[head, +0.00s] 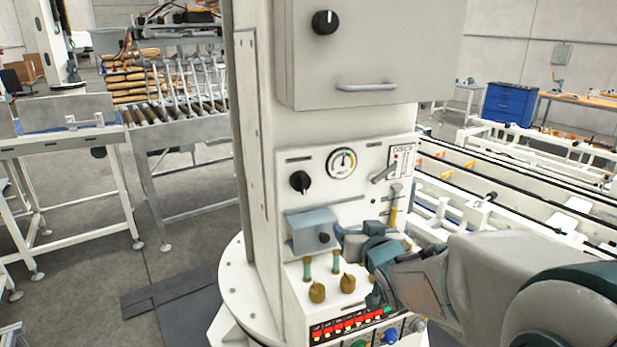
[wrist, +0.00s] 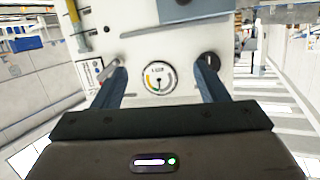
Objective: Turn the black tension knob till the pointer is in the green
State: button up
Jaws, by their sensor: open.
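The black knob (head: 300,182) beside the round gauge (head: 342,163) sits on the white column panel, left of the gauge in the head view. The gauge pointer stands roughly upright there; its colour band is too small to read. In the wrist view, which looks upside down, the gauge (wrist: 160,77) shows yellow and green arcs between my fingers. The knob (wrist: 211,60) is partly hidden behind the right finger's tip. My gripper (wrist: 160,75) is open and empty, facing the panel. In the head view my gripper (head: 352,240) is below the gauge, apart from the knob.
Another black knob (head: 325,22) is on the cabinet above, over a bar handle (head: 366,86). A lever (head: 385,173) is right of the gauge. A blue-grey box (head: 312,231) and brass fittings (head: 317,292) protrude below. A conveyor (head: 530,190) runs right.

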aim_at(305, 187)
jog(key=a+r+n+t+y, duration=0.1)
jog(key=a+r+y, duration=0.3)
jog(key=a+y, duration=0.1)
jog(key=x, duration=0.9)
jog(key=p+x, duration=0.1)
jog(key=x, duration=0.4)
jog(key=shift+w+f, duration=0.1)
jog(key=shift+f, duration=0.2)
jog(key=c, duration=1)
